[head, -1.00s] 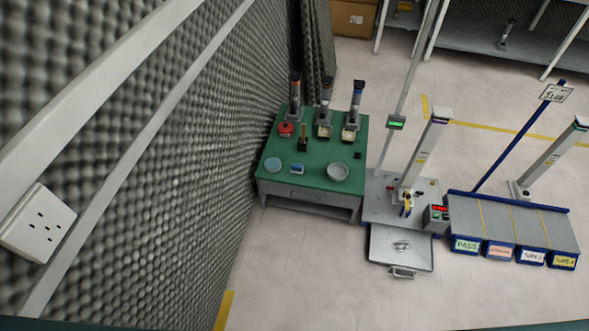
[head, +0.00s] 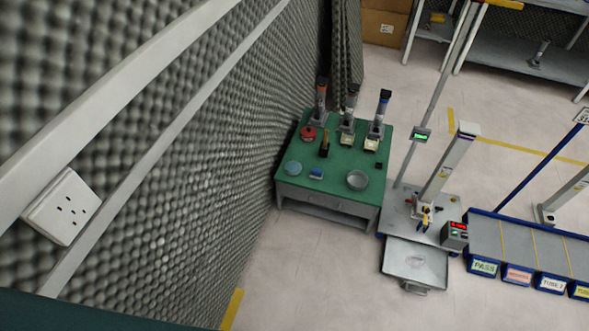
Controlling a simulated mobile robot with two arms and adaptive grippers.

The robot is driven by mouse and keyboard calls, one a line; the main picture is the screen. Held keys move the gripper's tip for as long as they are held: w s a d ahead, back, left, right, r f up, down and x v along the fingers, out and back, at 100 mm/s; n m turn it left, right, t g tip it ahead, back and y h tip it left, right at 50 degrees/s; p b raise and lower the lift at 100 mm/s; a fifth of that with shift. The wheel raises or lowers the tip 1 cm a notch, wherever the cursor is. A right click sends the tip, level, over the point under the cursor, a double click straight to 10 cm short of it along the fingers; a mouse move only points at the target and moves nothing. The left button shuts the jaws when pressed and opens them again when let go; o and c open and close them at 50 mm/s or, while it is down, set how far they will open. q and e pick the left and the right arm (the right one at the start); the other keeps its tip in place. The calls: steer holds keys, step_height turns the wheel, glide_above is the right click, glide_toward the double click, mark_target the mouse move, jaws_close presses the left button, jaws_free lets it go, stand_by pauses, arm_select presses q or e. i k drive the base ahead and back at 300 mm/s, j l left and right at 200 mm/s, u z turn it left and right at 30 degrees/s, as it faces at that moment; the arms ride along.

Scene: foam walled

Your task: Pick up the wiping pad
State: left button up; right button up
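A small blue-and-white block (head: 316,174), which looks like the wiping pad, lies near the front edge of a green-topped table (head: 338,187). A flat round light-blue piece (head: 293,168) lies just left of it. At this distance I cannot make out the material of either. A grey round bowl (head: 357,180) stands to the right of the block. Neither of my grippers is in the head view.
Behind the pad are a red round container (head: 308,134), a dark brush-like item (head: 324,146) and several upright tools. A foam wall (head: 230,150) borders the table's left. Floor in front (head: 310,275) is clear.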

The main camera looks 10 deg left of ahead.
mark_target(317, 174)
steer(key=i+l+u, duration=0.25)
steer(key=i, duration=0.35)
steer(key=i+l+u, duration=0.25)
steer(key=i, duration=0.3)
steer(key=i+l+u, duration=0.25)
steer(key=i+l, duration=0.15)
steer(key=i, duration=0.15)
